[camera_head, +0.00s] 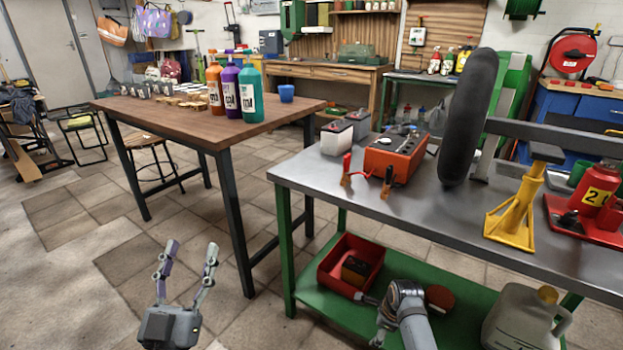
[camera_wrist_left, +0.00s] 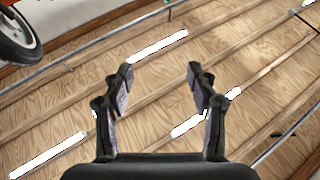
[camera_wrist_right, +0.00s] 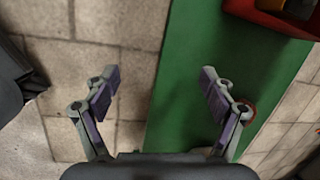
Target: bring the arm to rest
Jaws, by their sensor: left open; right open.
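My left gripper (camera_head: 191,247) points up over the tiled floor, left of the metal bench, with its two fingers apart and nothing between them. In the left wrist view its open fingers (camera_wrist_left: 160,70) show against wooden slats with bright light strips. My right gripper (camera_head: 369,318) is low in front of the metal bench's green lower shelf, partly hidden by my own arm. In the right wrist view its fingers (camera_wrist_right: 160,72) are apart and empty, above the shelf's edge and the floor tiles.
The metal bench (camera_head: 415,218) holds an orange charger (camera_head: 394,160), a tyre (camera_head: 467,115) and a yellow jack stand (camera_head: 515,208). On its green shelf (camera_head: 310,288) are a red bin (camera_head: 336,250) and a grey jug (camera_head: 515,315).

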